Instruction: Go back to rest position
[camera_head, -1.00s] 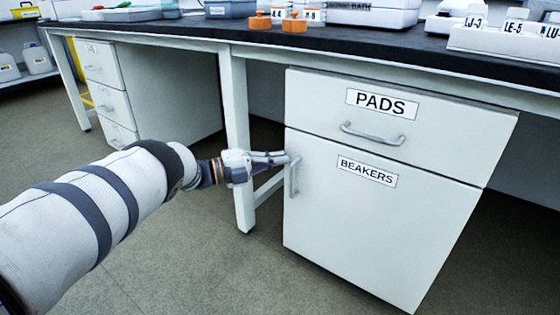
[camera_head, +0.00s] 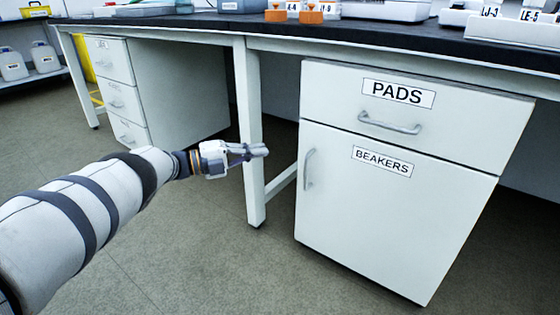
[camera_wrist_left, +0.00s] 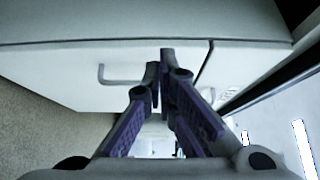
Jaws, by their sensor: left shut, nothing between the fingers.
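My left gripper (camera_head: 262,150) is shut and empty in the head view, held out in front of the bench leg, to the left of the cabinet and apart from it. Its closed fingers also show in the left wrist view (camera_wrist_left: 165,58). The cabinet door labelled BEAKERS (camera_head: 380,215) is closed. Its vertical handle (camera_head: 309,169) is to the right of my fingertips, with a gap between. A handle on a pale front also shows in the left wrist view (camera_wrist_left: 118,77). My right gripper is not in view.
The drawer labelled PADS (camera_head: 450,130) is closed above the door. A bench leg (camera_head: 250,120) stands just behind my left gripper. Another drawer unit (camera_head: 118,95) is at the left. The dark bench top (camera_head: 400,35) carries trays and labelled racks. Floor (camera_head: 200,255) is clear in front.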

